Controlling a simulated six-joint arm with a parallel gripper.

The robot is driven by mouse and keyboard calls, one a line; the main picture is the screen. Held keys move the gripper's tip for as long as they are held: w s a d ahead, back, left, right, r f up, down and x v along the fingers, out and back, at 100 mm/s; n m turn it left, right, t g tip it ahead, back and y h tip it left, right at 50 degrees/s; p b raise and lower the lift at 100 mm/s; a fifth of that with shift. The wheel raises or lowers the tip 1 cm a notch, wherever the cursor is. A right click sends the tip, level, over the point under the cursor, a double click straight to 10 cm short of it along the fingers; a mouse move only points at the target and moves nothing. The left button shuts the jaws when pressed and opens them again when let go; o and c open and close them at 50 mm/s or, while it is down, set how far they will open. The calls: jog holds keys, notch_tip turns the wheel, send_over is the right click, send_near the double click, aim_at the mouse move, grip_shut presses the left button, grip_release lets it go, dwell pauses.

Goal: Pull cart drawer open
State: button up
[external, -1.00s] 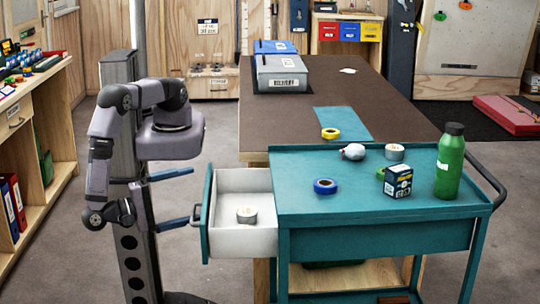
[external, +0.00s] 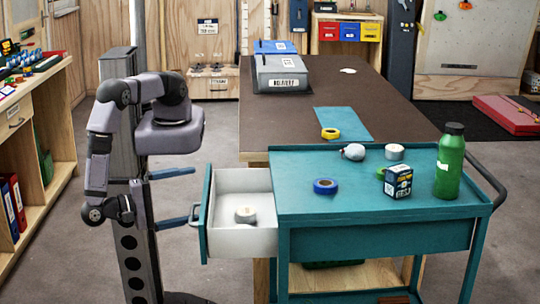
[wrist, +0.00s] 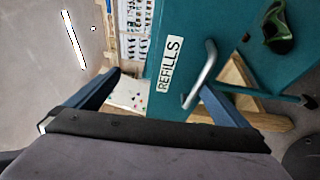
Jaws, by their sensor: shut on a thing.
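The teal cart (external: 375,237) stands at the right in the external view. Its drawer (external: 243,180) is pulled out to the left, with a white inside and a roll of tape (external: 245,215) lying in it. The drawer's handle (external: 194,216) is on the teal front, which bears a "REFILLS" label (wrist: 170,64) in the wrist view. My gripper (external: 193,195) is at this front, its blue fingers pointing right. It is shut on the handle, which shows in the wrist view (wrist: 203,75) close to the right finger. The exact contact is partly hidden.
On the cart top are a green bottle (external: 450,162), a small box (external: 398,181), a blue tape roll (external: 325,186) and other small items. A brown-topped workbench (external: 400,105) stands behind. Shelves (external: 35,130) stand at the far left. Floor is clear between shelves and my arm.

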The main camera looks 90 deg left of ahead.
notch_tip(320, 180, up, 14)
jog(key=p, duration=0.3)
jog(key=shift+d+r, duration=0.15)
jog(key=shift+d, duration=0.05)
notch_tip(320, 180, up, 2)
jog(key=shift+s+r, duration=0.1)
jog(key=shift+s, duration=0.05)
jog(key=c, duration=0.8)
jog(key=w+a+g+p, duration=0.1)
jog(key=w+a+f+m+g+p, duration=0.1)
jog(key=w+g+p, duration=0.1)
jog(key=shift+a, duration=0.15)
jog(key=c, duration=0.3)
jog(key=s+f+m+g+h+p, duration=0.1)
jog(key=f+g+h+p, duration=0.1)
jog(key=f+g+p, duration=0.1)
jog(key=s+d+f+m+g+h+p, duration=0.1)
jog(key=f+g+h+p, duration=0.1)
jog(key=f+g+p, duration=0.2)
jog(key=s+f+m+g+h+p, duration=0.1)
jog(key=f+g+h+p, duration=0.1)
jog(key=f+g+p, duration=0.2)
jog(key=shift+s+d+m+h, duration=0.1)
jog(key=shift+d+m+h, duration=0.2)
jog(key=shift+h, duration=0.1)
jog(key=shift+c, duration=0.2)
